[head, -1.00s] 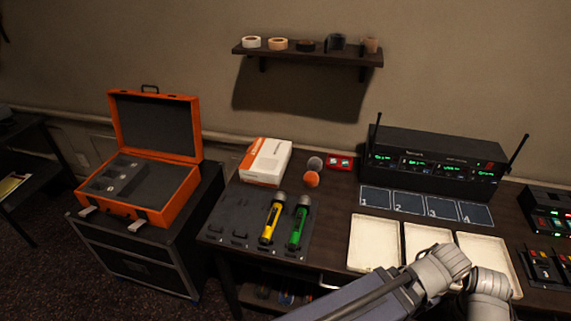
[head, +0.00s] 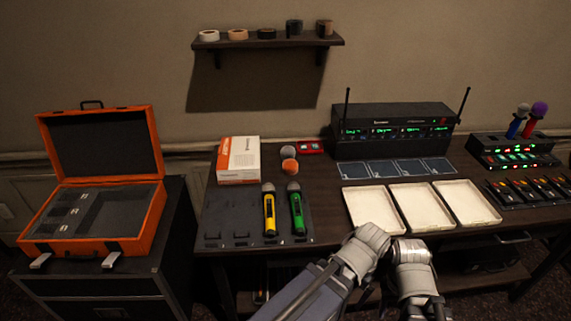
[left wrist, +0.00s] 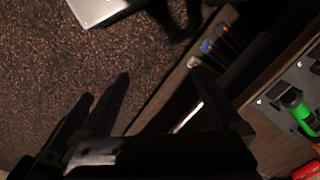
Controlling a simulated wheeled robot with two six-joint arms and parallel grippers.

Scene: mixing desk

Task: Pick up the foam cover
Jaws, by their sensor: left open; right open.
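An orange foam cover (head: 289,167) and a grey foam cover (head: 289,152) sit close together on the desk, right of a white and orange box. A purple foam cover (head: 540,108) tops a microphone in the rack at the far right. My left gripper (left wrist: 158,70) is open and empty in the left wrist view, with floor and the desk's lower shelf behind its fingers. Grey arm links of mine cross the lower middle of the head view. My right gripper is only dimly seen at the bottom edge, apart from the covers.
A yellow microphone (head: 269,213) and a green microphone (head: 296,212) lie on a dark mat, in front of the covers. The white and orange box (head: 238,160) is left of them. Three cream trays (head: 408,208), a receiver (head: 392,132) and an open orange case (head: 95,185) stand around.

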